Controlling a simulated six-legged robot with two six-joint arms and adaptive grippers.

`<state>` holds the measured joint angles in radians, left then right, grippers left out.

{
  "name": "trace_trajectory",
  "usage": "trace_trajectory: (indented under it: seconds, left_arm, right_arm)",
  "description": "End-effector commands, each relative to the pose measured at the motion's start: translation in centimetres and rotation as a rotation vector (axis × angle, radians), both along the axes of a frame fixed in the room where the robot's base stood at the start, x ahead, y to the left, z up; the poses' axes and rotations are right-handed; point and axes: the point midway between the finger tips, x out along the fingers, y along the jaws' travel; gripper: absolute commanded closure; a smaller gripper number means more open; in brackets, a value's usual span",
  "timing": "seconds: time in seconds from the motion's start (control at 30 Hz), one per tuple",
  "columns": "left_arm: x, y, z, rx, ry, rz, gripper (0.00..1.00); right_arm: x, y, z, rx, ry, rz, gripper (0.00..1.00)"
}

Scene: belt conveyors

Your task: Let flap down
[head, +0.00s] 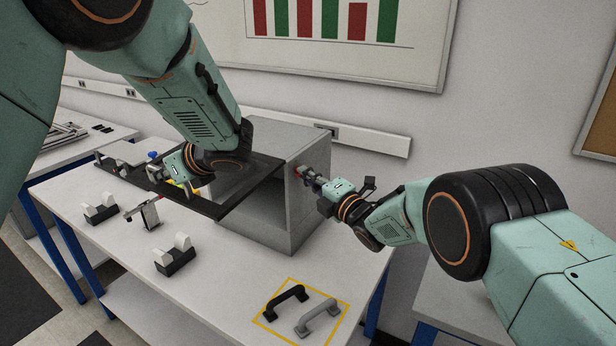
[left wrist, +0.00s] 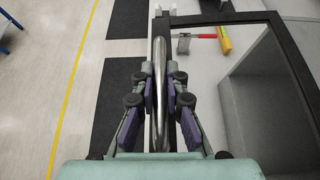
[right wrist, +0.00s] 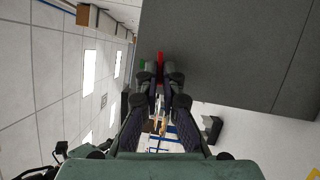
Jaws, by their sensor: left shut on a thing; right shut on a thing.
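A grey box (head: 308,200) with an open front stands on the white table. Its black-framed flap (head: 240,202) sticks out to the left from the box, raised so the inside shows beneath it. My left gripper (head: 158,172) is at the flap's far-left edge. In the left wrist view its fingers (left wrist: 160,80) are shut on a steel bar handle (left wrist: 158,55) along the black frame. My right gripper (head: 312,179) is at the box's right side, shut on a small knob with red on it (head: 299,170). In the right wrist view red (right wrist: 160,57) shows beyond the fingertips; the grip itself is partly hidden.
Black and white holders (head: 176,257) stand on the table's front left. A black handle (head: 287,300) and a grey handle (head: 317,315) lie in a yellow outline at the front. A red-handled tool (left wrist: 196,36) and a yellow piece (left wrist: 224,39) lie beyond the flap frame.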

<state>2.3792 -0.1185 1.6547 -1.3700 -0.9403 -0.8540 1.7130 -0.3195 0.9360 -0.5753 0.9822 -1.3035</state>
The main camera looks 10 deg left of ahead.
Motion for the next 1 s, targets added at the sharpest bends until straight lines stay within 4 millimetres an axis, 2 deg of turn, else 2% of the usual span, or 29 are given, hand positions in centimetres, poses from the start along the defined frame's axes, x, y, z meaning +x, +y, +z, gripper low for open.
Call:
trace_trajectory:
  seconds: [0.03, 0.07, 0.3, 0.67, 1.0]
  left_arm:
    - [0.0, 0.0, 0.1, 0.001, -0.001, 0.0, 1.0]
    - [0.0, 0.0, 0.1, 0.001, -0.001, 0.0, 1.0]
    - [0.0, 0.0, 0.1, 0.001, -0.001, 0.0, 1.0]
    - [0.0, 0.0, 0.1, 0.001, -0.001, 0.0, 1.0]
    - [0.0, 0.0, 0.1, 0.001, -0.001, 0.0, 1.0]
  right_arm:
    - [0.0, 0.0, 0.0, 0.0, 0.0, -0.001, 1.0]
    - [0.0, 0.0, 0.0, 0.0, 0.0, -0.001, 0.93]
    - [0.0, 0.0, 0.0, 0.001, 0.001, -0.001, 0.72]
    - [-0.1, -0.1, 0.0, 0.0, 0.001, 0.0, 0.72]
    - [-2.3, -2.4, -0.2, -0.001, 0.003, -0.001, 0.72]
